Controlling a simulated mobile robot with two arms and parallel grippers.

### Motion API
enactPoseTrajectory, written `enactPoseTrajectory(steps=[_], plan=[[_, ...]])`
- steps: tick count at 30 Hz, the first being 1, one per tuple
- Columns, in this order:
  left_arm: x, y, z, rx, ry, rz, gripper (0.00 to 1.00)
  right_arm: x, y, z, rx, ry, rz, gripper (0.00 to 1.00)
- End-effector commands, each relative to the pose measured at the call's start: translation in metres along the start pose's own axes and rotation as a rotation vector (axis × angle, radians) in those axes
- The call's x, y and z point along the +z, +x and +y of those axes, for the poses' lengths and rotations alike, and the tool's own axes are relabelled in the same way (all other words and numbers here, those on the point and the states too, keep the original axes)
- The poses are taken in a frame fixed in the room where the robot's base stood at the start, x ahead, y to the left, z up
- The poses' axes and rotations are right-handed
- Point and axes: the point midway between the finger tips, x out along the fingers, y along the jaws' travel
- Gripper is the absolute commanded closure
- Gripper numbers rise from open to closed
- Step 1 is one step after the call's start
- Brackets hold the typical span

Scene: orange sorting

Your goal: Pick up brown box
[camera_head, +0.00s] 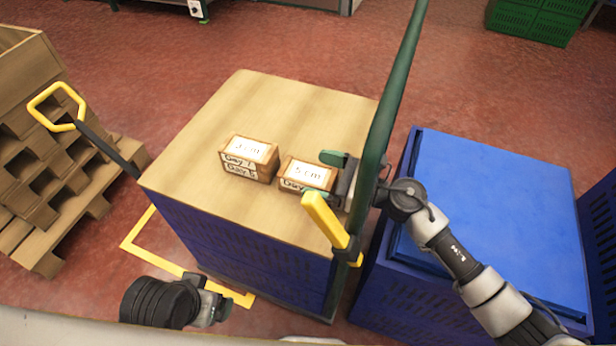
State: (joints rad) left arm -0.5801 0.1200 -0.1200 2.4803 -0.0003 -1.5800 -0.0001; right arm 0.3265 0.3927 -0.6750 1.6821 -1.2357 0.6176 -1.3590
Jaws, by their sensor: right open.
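Two small brown boxes with white labelled tops stand side by side on a wooden board.
The wooden board (220,205) tops a blue crate (250,255). A green upright bar (398,80) and a yellow handle (326,220) stand close to my right gripper. A blue lidded crate (500,200) is at right, wooden pallets (60,200) at left.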

Motion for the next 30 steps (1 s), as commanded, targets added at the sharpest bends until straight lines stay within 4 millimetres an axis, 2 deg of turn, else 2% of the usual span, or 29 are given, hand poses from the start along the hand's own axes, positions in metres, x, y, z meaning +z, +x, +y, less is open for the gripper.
enactPoseTrajectory(steps=[2,13,23,29,30], plan=[[0.000,0.000,0.000,0.000,0.000,0.000,0.11,0.000,0.000,0.000,0.000,0.000,0.000,0.09],[0.000,0.000,0.000,0.000,0.000,0.000,0.11,0.000,-0.001,0.000,0.000,0.000,0.000,0.66],[-0.001,-0.002,0.000,0.000,0.000,0.000,0.11,0.006,-0.001,0.000,0.000,-0.001,-0.001,0.66],[-0.004,-0.011,0.000,0.000,0.000,0.000,0.11,0.032,-0.001,-0.001,0.000,-0.006,-0.002,0.66],[-0.005,-0.006,0.000,0.001,0.000,0.000,0.11,0.036,-0.001,-0.001,0.000,-0.004,-0.001,0.66]])
